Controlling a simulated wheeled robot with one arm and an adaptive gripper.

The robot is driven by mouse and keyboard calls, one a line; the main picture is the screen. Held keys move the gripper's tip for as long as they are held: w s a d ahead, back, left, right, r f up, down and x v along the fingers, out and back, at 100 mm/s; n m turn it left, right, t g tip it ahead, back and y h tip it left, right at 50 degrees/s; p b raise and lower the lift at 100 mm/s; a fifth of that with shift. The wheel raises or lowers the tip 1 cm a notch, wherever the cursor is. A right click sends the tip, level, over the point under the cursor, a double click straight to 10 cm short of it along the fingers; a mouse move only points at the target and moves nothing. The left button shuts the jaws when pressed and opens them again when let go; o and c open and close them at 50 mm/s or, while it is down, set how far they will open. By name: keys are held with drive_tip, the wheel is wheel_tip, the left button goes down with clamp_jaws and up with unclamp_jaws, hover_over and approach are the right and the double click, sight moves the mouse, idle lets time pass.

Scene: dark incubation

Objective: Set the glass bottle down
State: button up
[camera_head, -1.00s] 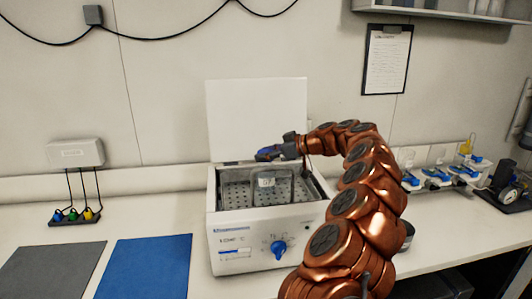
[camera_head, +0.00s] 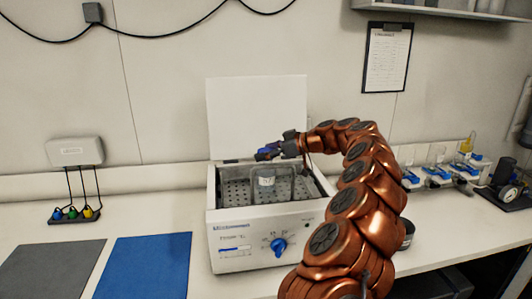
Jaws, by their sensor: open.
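The glass bottle (camera_head: 266,180) is clear with a white label and stands upright inside the open white water bath (camera_head: 240,240). A wire frame is around or beside it; I cannot tell which. My gripper (camera_head: 266,154) is open, just above the bottle's top at the back of the bath. The bottle's neck and the finger contact are too small to make out. My copper-coloured arm reaches in from the right.
The bath's white lid (camera_head: 257,115) stands raised behind it. A blue mat (camera_head: 146,267) and a grey mat (camera_head: 52,270) lie to the left. A rack with coloured pieces (camera_head: 75,215) stands at the far left. Blue-topped devices (camera_head: 438,176) stand at the right.

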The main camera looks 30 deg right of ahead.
drive_tip(key=shift+r, duration=0.15)
drive_tip(key=b+v, duration=0.4)
drive_tip(key=v, duration=0.8)
